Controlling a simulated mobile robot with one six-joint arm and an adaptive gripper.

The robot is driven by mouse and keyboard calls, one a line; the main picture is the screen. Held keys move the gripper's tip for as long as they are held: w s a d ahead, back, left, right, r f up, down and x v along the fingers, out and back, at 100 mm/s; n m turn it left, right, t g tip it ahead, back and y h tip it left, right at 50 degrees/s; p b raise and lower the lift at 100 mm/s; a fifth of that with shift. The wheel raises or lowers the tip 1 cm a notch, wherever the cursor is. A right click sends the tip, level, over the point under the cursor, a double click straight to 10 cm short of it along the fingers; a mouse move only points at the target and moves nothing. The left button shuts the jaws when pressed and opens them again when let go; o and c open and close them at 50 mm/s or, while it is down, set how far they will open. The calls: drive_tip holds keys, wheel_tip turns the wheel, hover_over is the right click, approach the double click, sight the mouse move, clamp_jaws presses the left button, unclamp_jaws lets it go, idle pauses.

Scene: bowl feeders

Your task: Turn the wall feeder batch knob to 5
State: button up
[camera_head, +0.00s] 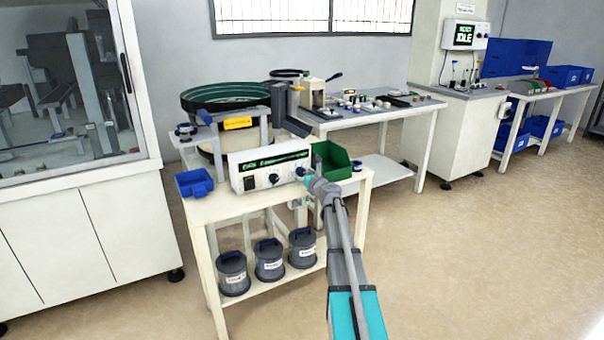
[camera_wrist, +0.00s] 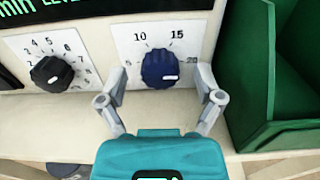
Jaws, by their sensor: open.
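The control box (camera_head: 270,165) stands on the white table in the head view, with a green-lettered display on its front. Its blue knob (camera_wrist: 163,66) sits at the centre of the wrist view, on a scale showing 10, 15 and 20. The knob's white mark points right, roughly toward 20. My gripper (camera_wrist: 160,80) is open, one finger on each side of the knob, with gaps showing. In the head view, my gripper (camera_head: 310,180) is at the box's right front.
A black knob (camera_wrist: 50,73) with its own number scale is left of the blue one. A green bin (camera_head: 332,160) stands close on the right. A blue bin (camera_head: 194,182) is at the table's left, and several grey canisters (camera_head: 270,260) stand on the lower shelf.

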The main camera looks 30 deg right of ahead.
drive_tip(key=shift+w, duration=0.55)
drive_tip(key=shift+c, duration=0.2)
drive_tip(key=c, duration=1.1)
drive_tip(key=shift+c, duration=0.2)
